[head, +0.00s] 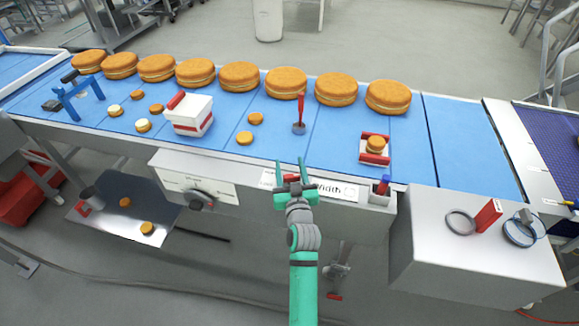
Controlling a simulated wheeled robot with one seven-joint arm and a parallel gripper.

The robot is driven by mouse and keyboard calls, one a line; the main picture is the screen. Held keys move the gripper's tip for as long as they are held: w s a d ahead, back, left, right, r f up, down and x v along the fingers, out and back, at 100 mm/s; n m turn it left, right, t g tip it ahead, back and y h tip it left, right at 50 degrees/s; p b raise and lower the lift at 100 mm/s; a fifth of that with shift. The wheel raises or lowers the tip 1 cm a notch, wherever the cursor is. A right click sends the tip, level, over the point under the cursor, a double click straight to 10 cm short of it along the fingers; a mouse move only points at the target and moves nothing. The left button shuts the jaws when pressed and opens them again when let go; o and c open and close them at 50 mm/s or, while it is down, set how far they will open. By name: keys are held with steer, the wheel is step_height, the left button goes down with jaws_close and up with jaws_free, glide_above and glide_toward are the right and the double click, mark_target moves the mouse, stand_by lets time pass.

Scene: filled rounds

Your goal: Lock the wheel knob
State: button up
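My gripper (291,172) is in the middle of the head view, over the conveyor's front edge. Its two green fingers are spread apart, pointing away from me, with nothing seen between them. It partly covers a white label (335,189) reading "Width" and a small red part behind the fingers. A dark round knob (201,199) sits on the grey front panel, left of and apart from my gripper. A small metal fitting (338,270) with a red tip hangs below the label, right of my forearm. I cannot tell which one is the wheel knob, or whether it is locked.
A blue conveyor (405,153) carries a row of large filled rounds (239,76). A white and red box (189,115), small rounds and a red-handled tool (300,117) stand on it. A steel box (475,250) is at right, a low tray (110,215) at left.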

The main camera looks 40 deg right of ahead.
mark_target(289, 179)
steer(key=c, duration=0.6)
steer(key=shift+s+d+f+m+g+h, duration=0.1)
steer(key=shift+d+f+m+g+h, duration=0.05)
steer(key=shift+m+g+h, duration=0.55)
steer(key=shift+s+d+f+m+g+h, duration=0.15)
steer(key=shift+m+g+h, duration=0.3)
steer(key=shift+h, duration=0.35)
steer(key=shift+c, duration=0.2)
steer(key=shift+s+d+m+g+h, duration=0.2)
steer(key=shift+s+m+g+h, duration=0.05)
steer(key=shift+m+g+h, duration=0.6)
steer(key=shift+s+d+h, duration=0.1)
steer(key=shift+h, duration=0.15)
steer(key=shift+r, duration=0.15)
steer(key=o, duration=1.1)
steer(key=shift+c, duration=0.2)
steer(key=shift+w+a+r, duration=0.1)
steer(key=shift+w+a, duration=0.15)
steer(key=shift+s, duration=0.25)
steer(key=v, duration=1)
steer(key=shift+a, duration=0.4)
